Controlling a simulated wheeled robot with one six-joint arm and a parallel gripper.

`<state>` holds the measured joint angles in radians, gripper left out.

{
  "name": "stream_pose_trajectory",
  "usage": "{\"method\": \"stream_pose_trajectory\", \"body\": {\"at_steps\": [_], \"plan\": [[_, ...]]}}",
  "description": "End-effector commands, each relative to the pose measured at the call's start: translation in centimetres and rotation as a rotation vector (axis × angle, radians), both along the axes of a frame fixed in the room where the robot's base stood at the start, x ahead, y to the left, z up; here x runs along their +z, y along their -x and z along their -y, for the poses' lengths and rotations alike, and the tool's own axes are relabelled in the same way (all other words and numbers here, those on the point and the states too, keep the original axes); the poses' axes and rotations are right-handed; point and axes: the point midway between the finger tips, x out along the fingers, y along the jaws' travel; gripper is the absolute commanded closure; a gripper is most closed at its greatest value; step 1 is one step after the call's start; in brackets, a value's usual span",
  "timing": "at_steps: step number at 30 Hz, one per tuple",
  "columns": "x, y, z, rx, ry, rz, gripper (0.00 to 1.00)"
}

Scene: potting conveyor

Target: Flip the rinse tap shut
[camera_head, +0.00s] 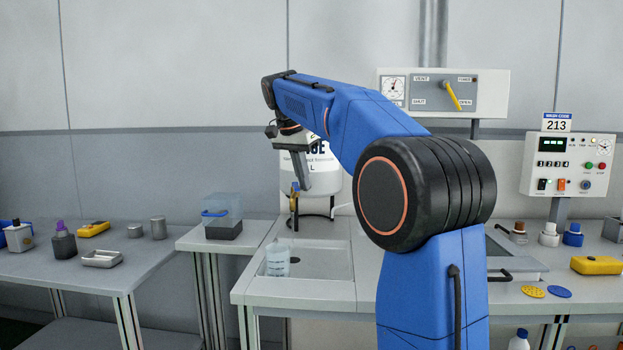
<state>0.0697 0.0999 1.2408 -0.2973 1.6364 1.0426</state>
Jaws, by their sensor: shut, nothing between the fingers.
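The rinse tap (292,204) is a small brass-coloured fitting at the front of a white tank (333,172), above the sink. A small blue part shows at its top; whether the lever is open or shut is too small to tell. My gripper (306,189) points down in front of the tank. Its fingers are shut and empty, just right of the tap in the picture. I cannot tell if they touch it. My arm hides much of the tank and its label.
A clear beaker (277,260) stands in the sink (325,262) below the tap. A clear-topped container (222,215) stands on the bench to the left. A panel with a yellow lever (453,96) and a control box (568,165) are at the right.

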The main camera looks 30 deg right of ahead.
Motion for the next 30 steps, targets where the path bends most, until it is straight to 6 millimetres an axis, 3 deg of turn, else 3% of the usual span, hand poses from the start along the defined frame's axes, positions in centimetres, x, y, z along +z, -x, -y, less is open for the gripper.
{"method": "stream_pose_trajectory", "body": {"at_steps": [23,30], "plan": [[0.0,-1.1,1.1,0.000,0.000,0.000,1.00],[0.0,-0.6,2.7,0.003,0.001,0.000,1.00]]}}
